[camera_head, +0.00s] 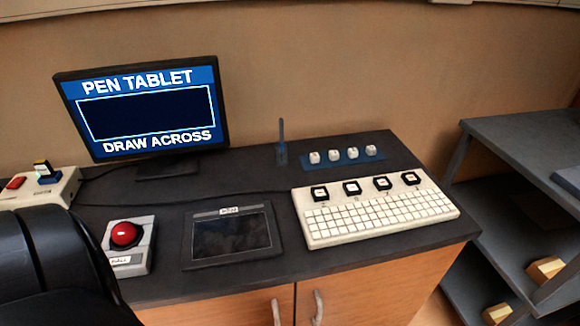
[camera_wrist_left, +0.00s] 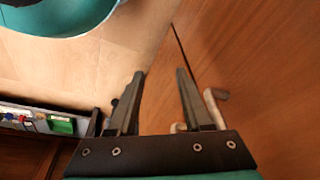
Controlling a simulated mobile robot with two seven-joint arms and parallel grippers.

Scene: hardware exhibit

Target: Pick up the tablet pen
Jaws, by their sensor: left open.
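The tablet pen (camera_head: 281,135) is a thin, dark blue stick standing upright in a small holder (camera_head: 282,158) at the back of the dark counter in the head view. The drawing tablet (camera_head: 231,234) lies flat in front of it, a black slab with a dark screen. My left gripper (camera_wrist_left: 160,72) shows in the left wrist view, open with nothing between its fingers. It is in front of wooden cabinet doors, away from the pen. My right gripper is in neither view.
A monitor (camera_head: 146,107) reading "PEN TABLET" stands back left. A red button box (camera_head: 128,246) is left of the tablet, a white keyboard (camera_head: 375,212) right. Several white keycaps on a blue strip (camera_head: 345,159) lie right of the pen. Cabinet handles (camera_wrist_left: 216,108) are near my left gripper.

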